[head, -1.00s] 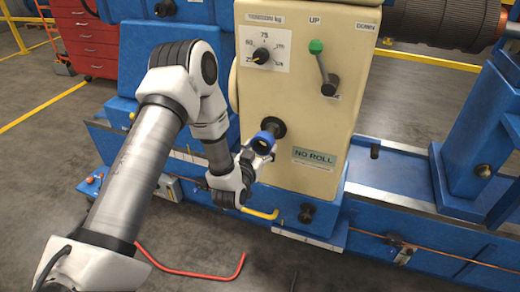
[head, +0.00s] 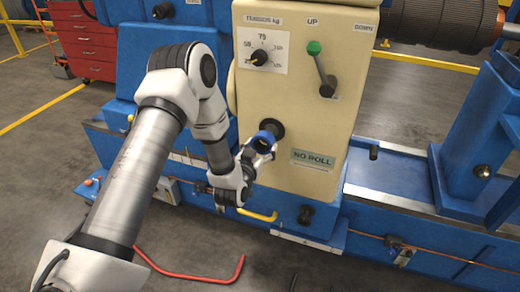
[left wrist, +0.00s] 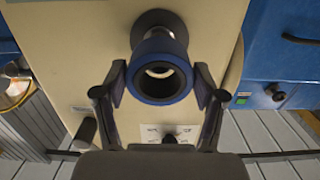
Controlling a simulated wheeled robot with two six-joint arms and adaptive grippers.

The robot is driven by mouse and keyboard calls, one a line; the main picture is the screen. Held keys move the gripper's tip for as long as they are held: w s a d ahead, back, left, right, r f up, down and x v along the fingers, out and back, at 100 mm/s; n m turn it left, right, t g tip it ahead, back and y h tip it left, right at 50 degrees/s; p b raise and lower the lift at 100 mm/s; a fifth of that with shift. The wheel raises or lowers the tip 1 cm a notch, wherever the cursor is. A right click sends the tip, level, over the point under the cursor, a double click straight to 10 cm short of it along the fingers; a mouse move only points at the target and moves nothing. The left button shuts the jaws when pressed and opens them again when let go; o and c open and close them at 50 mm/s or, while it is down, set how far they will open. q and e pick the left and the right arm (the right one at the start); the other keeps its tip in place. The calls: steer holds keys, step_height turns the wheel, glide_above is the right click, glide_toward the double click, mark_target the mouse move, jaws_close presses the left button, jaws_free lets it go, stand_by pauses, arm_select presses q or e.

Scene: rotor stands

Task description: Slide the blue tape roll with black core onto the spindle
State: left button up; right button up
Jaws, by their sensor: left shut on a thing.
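The blue tape roll (head: 263,139) is in my left gripper (head: 255,152), in front of the cream panel. In the left wrist view the roll (left wrist: 160,92) is between the two fingers (left wrist: 160,98), its round opening facing the camera. The spindle (left wrist: 158,32) comes out of a dark round flange right behind the roll and shows just above it. In the head view the dark flange (head: 274,127) shows beside the roll. The roll overlaps the spindle in both views; I cannot tell whether it is around the spindle's tip. My right gripper is not in view.
The cream panel (head: 300,110) has a tension dial (head: 259,57), a green-tipped lever (head: 320,65) and a NO ROLL label (head: 313,158). A yellow handle (head: 260,215) is below the gripper. A red bent bar (head: 190,273) is near the floor in front.

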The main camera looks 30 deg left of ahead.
arm_select(q)
steer(key=shift+w, duration=0.25)
stand_by(0.4)
steer(key=shift+b+x, duration=0.45)
steer(key=shift+x, duration=0.95)
steer(key=shift+w, duration=0.1)
steer(key=shift+b+x, duration=0.4)
steer(key=shift+x, duration=0.5)
steer(key=shift+w+a, duration=0.1)
steer(key=o, duration=1.2)
steer(key=shift+c, duration=0.2)
